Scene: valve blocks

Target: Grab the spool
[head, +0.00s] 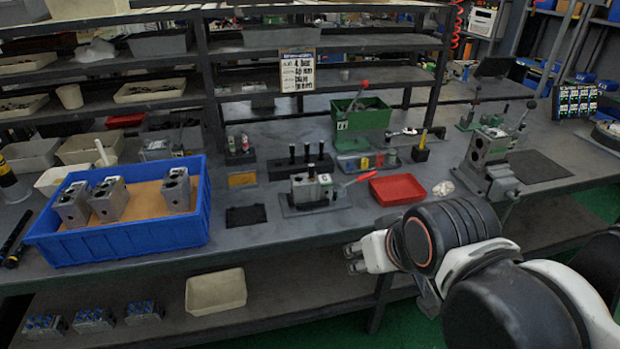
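My gripper (353,258) is in front of the workbench's front edge, to the right of the blue bin. Its two fingertips look apart, and nothing shows between them. Several dark upright pins with pale lower parts stand in a black holder (312,167) at the middle of the bench; they may be spools, but I cannot tell for sure. A metal valve block (312,190) sits on a dark plate just in front of this holder, with a red-handled lever at its right. My gripper is below and right of the block, apart from it.
A blue bin (130,247) with 3 metal blocks stands at the left. A red tray (397,189) lies right of the valve block, a green bin (361,119) behind it. A clamped fixture (488,165) stands at the right. Bare bench lies along the front edge.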

